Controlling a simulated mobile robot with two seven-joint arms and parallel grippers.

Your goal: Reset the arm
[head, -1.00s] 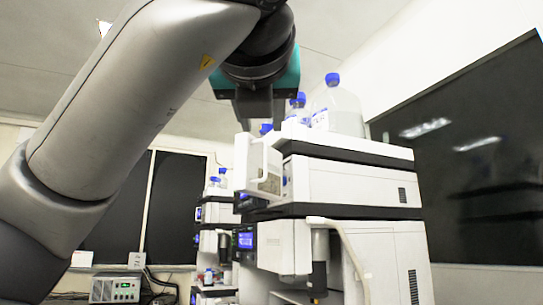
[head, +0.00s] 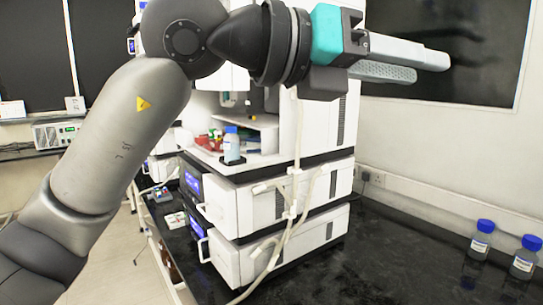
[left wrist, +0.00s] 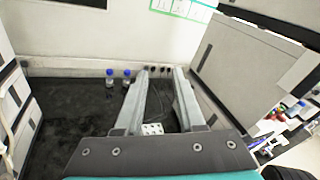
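My left arm comes in from the left in the head view, raised across the front of the stack. My left gripper (head: 432,66) points right, high in front of the dark panel on the wall. In the left wrist view its two grey fingers (left wrist: 161,74) are apart, with nothing between them, so it is open and empty. Nothing touches the fingers. My right gripper is not in view.
A white instrument stack (head: 268,205) with thin tubing stands behind my arm. An open bay holds a blue-capped bottle (head: 231,146). Two blue-capped bottles (head: 482,241) (head: 525,258) stand on the black bench (head: 390,260) at right. The bench between is clear.

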